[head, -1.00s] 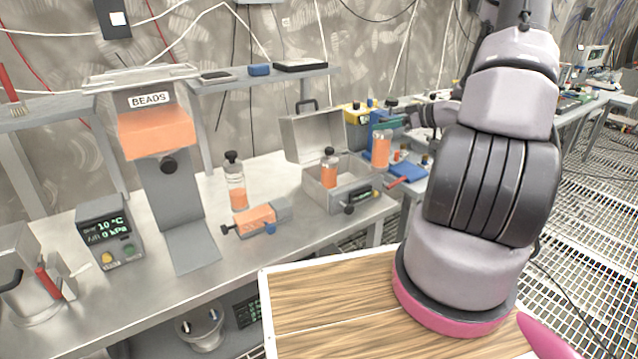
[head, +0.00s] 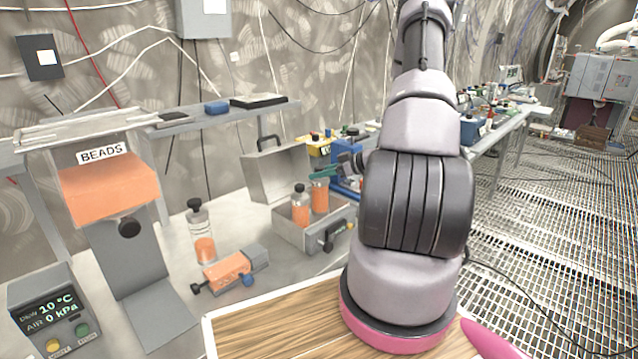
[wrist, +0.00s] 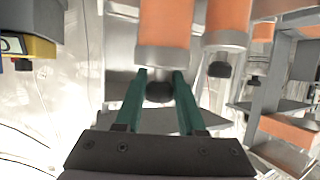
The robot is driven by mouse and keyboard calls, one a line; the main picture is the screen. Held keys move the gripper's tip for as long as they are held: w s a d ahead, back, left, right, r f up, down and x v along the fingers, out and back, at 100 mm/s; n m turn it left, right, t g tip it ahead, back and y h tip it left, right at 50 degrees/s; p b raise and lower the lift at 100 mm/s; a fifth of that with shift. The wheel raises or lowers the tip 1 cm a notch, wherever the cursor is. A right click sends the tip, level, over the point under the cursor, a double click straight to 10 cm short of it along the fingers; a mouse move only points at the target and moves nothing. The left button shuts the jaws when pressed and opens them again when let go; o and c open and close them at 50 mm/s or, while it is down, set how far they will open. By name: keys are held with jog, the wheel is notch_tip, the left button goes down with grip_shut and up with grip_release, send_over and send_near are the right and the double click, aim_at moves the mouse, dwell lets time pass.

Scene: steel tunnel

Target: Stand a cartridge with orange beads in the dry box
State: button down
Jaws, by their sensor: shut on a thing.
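My gripper (head: 322,172) is shut on the black cap of a clear cartridge with orange beads (head: 320,198). The wrist view shows my green fingers (wrist: 160,92) on either side of that cap, with the held cartridge (wrist: 166,25) beyond it. The held cartridge is upright at the dry box (head: 292,236), an open grey metal case with its lid (head: 277,172) raised. A second orange-bead cartridge (head: 300,208) stands in the box close on the left; it also shows in the wrist view (wrist: 228,20). I cannot tell whether the held cartridge's base touches the box floor.
A part-filled bottle with orange beads (head: 203,247) stands left of the box. An orange and grey piece with knobs (head: 228,270) lies in front. The BEADS hopper (head: 110,190) and a display unit (head: 55,315) are further left. A shelf (head: 225,112) runs behind.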

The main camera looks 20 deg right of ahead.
aim_at(320, 191)
jog(key=shift+f, duration=1.45)
jog(key=c, duration=0.5)
grip_release()
